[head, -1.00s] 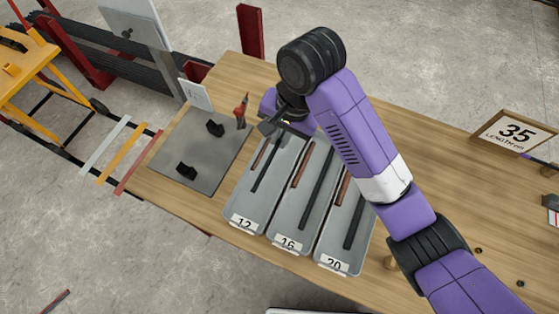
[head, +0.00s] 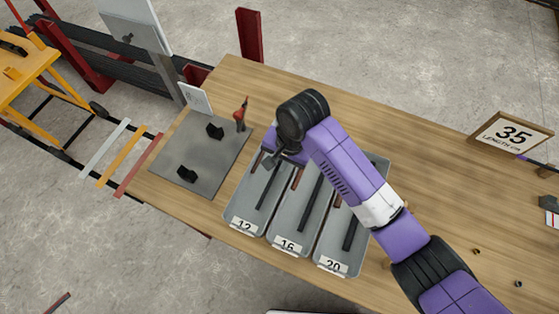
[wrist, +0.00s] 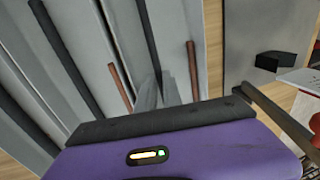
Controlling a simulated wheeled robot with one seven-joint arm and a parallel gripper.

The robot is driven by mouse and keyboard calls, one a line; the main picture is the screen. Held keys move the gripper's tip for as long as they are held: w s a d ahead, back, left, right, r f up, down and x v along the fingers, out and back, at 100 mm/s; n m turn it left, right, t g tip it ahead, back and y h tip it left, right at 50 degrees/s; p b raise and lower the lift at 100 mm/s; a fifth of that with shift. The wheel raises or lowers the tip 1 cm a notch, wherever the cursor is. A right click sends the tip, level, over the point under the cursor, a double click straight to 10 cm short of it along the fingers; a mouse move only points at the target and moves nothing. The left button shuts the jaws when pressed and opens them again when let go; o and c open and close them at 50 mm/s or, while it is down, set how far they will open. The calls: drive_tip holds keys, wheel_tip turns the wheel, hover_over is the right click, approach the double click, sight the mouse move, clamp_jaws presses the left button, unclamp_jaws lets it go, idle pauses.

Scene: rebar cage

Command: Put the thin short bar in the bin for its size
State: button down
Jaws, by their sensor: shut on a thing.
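My gripper (head: 269,161) is low over the upper end of the bin marked 12 (head: 234,214), tilted. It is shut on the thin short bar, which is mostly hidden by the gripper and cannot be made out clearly. In the wrist view the grey fingers (wrist: 157,93) show just past the purple gripper body. The bins marked 16 (head: 279,233) and 20 (head: 322,256) stand beside the 12 bin. The 12 bin holds a brown bar (wrist: 192,70) and a longer dark bar (wrist: 149,38). The 16 bin also holds a brown bar (wrist: 120,88) and a dark bar (wrist: 60,45).
A framed sign reading 35 (head: 513,132) stands at the right. The wooden table (head: 420,120) is clear between the arm and sign.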

drive_tip(key=shift+f, duration=0.45)
drive_tip(key=shift+f, duration=0.1)
drive_tip(key=c, duration=1.5)
unclamp_jaws()
wheel_tip(320, 180, up, 13)
drive_tip(key=d, duration=0.2)
drive_tip(key=shift+s+b, duration=0.4)
